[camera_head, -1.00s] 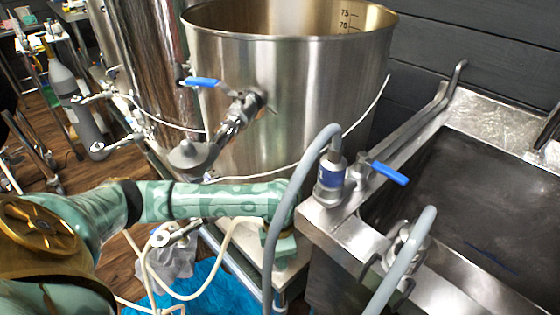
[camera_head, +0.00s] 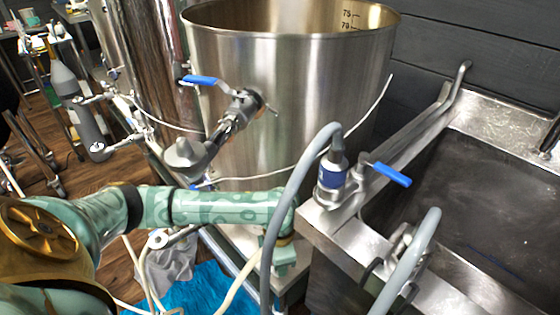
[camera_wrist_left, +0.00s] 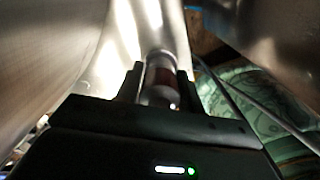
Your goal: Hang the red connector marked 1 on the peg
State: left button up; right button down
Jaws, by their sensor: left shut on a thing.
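In the left wrist view my left gripper (camera_wrist_left: 159,82) is shut on a metallic cylindrical connector (camera_wrist_left: 160,70) with a dull red-brown band, apparently the red connector. It stands between the two black fingers. No number can be read on it. In the head view my green left arm reaches in from the left to the sink's near corner; its gripper and the connector are hidden there. A cream hose (camera_head: 237,284) hangs below the arm's end. I cannot make out the peg for certain. My right gripper is not in view.
A steel sink (camera_head: 470,190) stands at the right. A blue-banded connector (camera_head: 332,176) on a grey hose (camera_head: 290,195) is at its corner, beside a blue-handled valve (camera_head: 388,174). Another grey hose (camera_head: 410,260) crosses the sink's front. A large steel kettle (camera_head: 290,100) stands behind my arm.

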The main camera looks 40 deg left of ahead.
pick_arm(q)
jog(key=o, duration=1.1)
jog(key=shift+o, duration=0.2)
notch_tip(320, 180, up, 7)
jog(key=p, duration=0.4)
jog(key=shift+p, duration=0.3)
jog(key=shift+r, duration=0.25)
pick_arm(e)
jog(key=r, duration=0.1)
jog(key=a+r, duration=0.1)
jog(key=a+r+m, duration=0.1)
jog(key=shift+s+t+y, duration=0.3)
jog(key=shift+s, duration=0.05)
pick_arm(q)
jog(key=shift+f, duration=0.1)
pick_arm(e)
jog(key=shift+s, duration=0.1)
